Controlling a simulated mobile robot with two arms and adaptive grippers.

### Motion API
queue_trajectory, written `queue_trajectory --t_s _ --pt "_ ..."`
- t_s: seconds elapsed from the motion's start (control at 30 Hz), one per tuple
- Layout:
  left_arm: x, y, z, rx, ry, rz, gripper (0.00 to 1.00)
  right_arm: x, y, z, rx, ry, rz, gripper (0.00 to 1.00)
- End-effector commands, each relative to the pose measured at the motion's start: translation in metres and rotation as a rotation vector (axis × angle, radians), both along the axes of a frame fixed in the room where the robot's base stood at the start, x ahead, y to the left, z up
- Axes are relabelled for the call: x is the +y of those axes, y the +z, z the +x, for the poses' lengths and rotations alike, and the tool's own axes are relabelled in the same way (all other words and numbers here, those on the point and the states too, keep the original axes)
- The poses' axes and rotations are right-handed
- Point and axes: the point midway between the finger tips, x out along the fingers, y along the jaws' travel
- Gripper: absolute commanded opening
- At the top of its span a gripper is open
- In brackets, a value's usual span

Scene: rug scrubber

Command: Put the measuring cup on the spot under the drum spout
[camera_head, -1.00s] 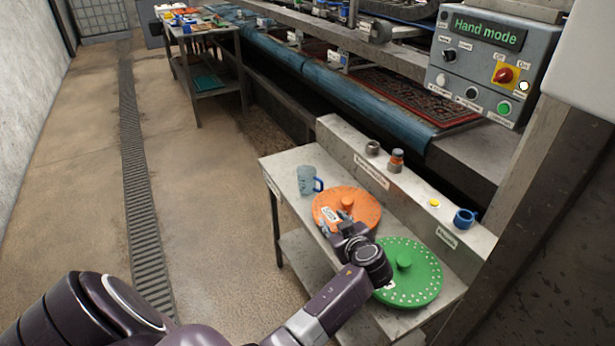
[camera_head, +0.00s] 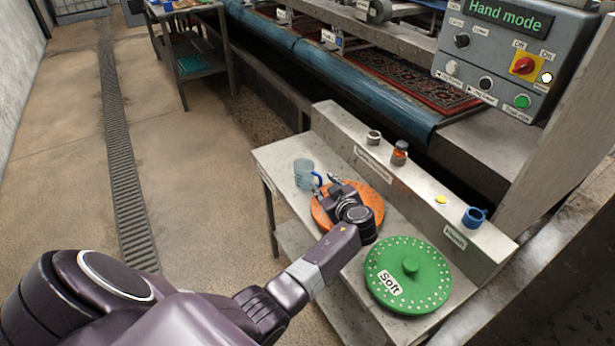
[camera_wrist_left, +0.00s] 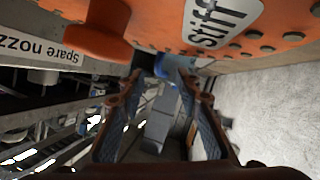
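The measuring cup (camera_head: 303,176) is clear with a blue handle and stands upright at the far left end of the metal table. Its blue handle (camera_wrist_left: 161,66) shows just ahead of my fingertips in the left wrist view. My left gripper (camera_head: 326,183) is over the orange disc, close to the handle side of the cup. In the left wrist view the gripper (camera_wrist_left: 160,85) is open, with a clear gap between its fingers. I cannot tell whether a finger touches the handle. My right gripper is not in view. I cannot make out a drum spout or the spot under it.
The orange disc (camera_head: 371,198), labelled stiff, lies under my gripper. A green disc (camera_head: 420,260) labelled Soft lies nearer. The raised ledge behind holds a grey nozzle (camera_head: 374,138), an orange-and-grey nozzle (camera_head: 400,151), a yellow piece (camera_head: 441,199) and a blue cup-like part (camera_head: 474,217).

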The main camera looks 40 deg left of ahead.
Motion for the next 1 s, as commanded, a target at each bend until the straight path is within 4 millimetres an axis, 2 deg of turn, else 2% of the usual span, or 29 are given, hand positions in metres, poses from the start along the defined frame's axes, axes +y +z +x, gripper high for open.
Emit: queue_trajectory --t_s 0.3,0.6,0.9,1.0 --pt "0.021 -0.012 0.018 0.001 0.000 0.001 0.32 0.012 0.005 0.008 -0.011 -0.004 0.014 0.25" --pt "0.023 -0.013 0.019 -0.001 -0.001 -0.001 0.32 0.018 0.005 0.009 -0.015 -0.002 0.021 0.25" --pt "0.022 -0.013 0.019 -0.001 -0.001 -0.001 0.00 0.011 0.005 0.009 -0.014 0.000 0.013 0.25" --pt "0.022 -0.013 0.019 -0.001 -0.001 -0.001 0.00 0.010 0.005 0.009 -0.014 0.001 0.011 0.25"
